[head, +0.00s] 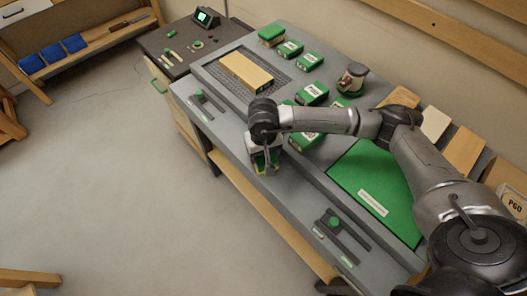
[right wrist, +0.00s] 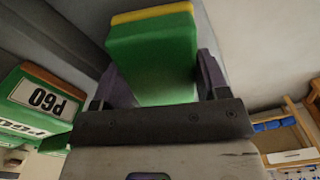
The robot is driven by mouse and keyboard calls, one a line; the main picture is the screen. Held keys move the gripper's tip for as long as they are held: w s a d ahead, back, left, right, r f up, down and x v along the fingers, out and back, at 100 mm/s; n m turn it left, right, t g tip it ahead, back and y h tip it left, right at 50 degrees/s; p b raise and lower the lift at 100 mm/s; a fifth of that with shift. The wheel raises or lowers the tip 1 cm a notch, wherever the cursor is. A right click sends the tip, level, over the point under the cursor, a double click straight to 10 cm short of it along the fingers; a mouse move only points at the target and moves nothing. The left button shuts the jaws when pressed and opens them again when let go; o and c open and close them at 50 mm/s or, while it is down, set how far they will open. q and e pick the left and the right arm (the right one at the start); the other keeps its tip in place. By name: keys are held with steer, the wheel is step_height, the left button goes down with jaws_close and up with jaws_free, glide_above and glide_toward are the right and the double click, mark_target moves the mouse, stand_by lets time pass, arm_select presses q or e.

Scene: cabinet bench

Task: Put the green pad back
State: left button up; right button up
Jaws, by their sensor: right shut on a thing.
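My right gripper (head: 265,166) is over the front edge of the grey bench. It is shut on the green pad (right wrist: 152,68), a green block with a yellow strip along its far edge. In the right wrist view the pad sits between the two fingers of the right gripper (right wrist: 155,85). In the head view only a little of the pad shows below the gripper, and the arm hides part of the bench behind it. My left gripper is not in view.
Several green-and-white boxes (head: 313,94) marked P60 or similar stand on the bench (head: 215,126). A wooden block (head: 246,72) lies on a dark mesh. A green sheet (head: 375,185) lies at right. A jar (head: 352,77) stands at the back. Small slotted fixtures (head: 335,222) line the front.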

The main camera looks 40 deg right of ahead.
steer(key=shift+f, duration=0.2)
steer(key=o, duration=0.5)
steer(key=shift+r, duration=0.1)
steer(key=shift+o, duration=0.2)
steer(key=shift+r, duration=0.25)
step_height(320, 180, up, 12)
steer(key=p, duration=0.2)
steer(key=shift+f, duration=0.1)
